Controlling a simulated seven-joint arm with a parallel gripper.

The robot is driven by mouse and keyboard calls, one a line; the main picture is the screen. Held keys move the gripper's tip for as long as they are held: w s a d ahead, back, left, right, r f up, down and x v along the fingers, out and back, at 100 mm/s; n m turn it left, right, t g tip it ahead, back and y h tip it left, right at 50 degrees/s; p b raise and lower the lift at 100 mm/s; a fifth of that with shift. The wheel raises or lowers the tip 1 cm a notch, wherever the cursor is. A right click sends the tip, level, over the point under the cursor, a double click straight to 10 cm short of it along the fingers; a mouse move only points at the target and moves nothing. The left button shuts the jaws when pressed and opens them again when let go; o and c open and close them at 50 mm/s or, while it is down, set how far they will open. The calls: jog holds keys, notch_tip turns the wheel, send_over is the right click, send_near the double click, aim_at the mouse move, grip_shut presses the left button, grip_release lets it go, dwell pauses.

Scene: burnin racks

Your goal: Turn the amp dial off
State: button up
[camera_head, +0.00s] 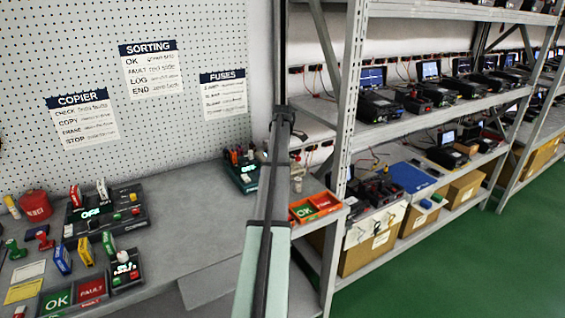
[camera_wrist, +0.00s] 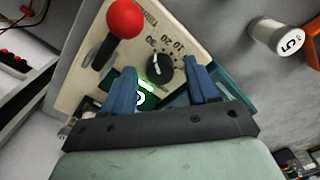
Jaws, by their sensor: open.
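The amp dial (camera_wrist: 160,67) is a round black knob with a white pointer mark, on a cream panel (camera_wrist: 85,72) printed with numbers around it. My gripper (camera_wrist: 160,64) is open, with one blue fingertip to each side of the dial in the wrist view. I cannot tell whether the fingers touch it. A small display (camera_wrist: 143,92) glowing green and white lies just below the dial, partly hidden by the left finger. In the head view the dial cannot be made out, and my arm crosses the middle of the picture.
A red ball-topped lever (camera_wrist: 124,18) stands on the panel close to the dial. A white cylinder marked 5 (camera_wrist: 278,36) is at the upper right. The bench (camera_head: 190,215) carries control boxes (camera_head: 108,212) and a red pot (camera_head: 36,205); shelves (camera_head: 420,120) of equipment stand at right.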

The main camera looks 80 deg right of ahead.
jog(key=shift+f, duration=0.1)
jog(key=c, duration=1)
jog(key=shift+c, duration=0.2)
jog(key=shift+m, duration=0.3)
jog(key=m, duration=0.5)
jog(key=shift+m, duration=0.3)
jog(key=m, duration=1.1)
jog(key=shift+m, duration=0.4)
jog(key=m, duration=0.5)
jog(key=shift+m, duration=0.3)
